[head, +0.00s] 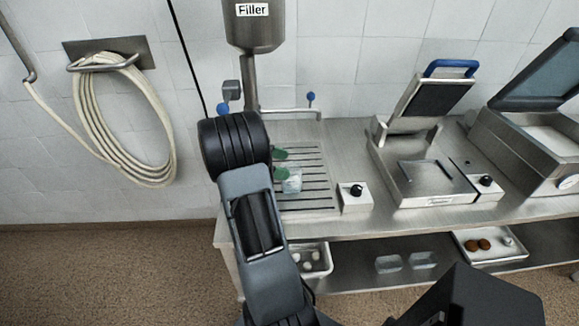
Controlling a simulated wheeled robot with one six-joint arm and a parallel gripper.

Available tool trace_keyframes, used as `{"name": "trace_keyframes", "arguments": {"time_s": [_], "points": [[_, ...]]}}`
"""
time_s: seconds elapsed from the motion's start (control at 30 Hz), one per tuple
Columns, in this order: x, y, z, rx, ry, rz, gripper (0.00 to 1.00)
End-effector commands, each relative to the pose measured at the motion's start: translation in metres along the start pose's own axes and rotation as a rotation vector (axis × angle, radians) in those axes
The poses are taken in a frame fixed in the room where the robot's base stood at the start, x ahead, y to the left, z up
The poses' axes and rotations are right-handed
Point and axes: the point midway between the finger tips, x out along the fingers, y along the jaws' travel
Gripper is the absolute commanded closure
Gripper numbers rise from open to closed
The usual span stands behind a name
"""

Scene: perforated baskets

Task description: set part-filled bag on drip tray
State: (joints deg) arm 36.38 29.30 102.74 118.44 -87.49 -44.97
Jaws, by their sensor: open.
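The drip tray (315,189) is a slatted metal grate on the steel counter below the filler (253,32). A small translucent, pale bag (292,184) shows over the tray's left part, beside my arm. It appears to rest on the slats, but its base is hard to make out. My gripper (281,164) is open, with its green fingertips just above and at the left of the bag. My arm hides most of the gripper and the tray's left edge. I cannot tell whether a fingertip touches the bag.
A control box with a black knob (356,195) stands right of the tray. A sealer with a raised lid (425,165) and an open-lidded machine (530,145) stand farther right. A shelf below holds trays (492,258). A coiled hose (115,120) hangs at left.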

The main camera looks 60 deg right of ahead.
Motion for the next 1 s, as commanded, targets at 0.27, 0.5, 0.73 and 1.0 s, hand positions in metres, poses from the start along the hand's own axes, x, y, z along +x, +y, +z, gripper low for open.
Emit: {"name": "trace_keyframes", "arguments": {"time_s": [0.27, 0.5, 0.73, 1.0], "points": [[-0.055, -0.001, 0.001, 0.000, -0.001, -0.003, 0.14], [-0.084, -0.001, 0.001, 0.000, 0.000, -0.001, 0.14], [-0.092, 0.000, 0.000, -0.001, 0.000, 0.000, 0.14], [-0.092, 0.000, 0.000, -0.001, 0.000, 0.000, 0.14]]}}
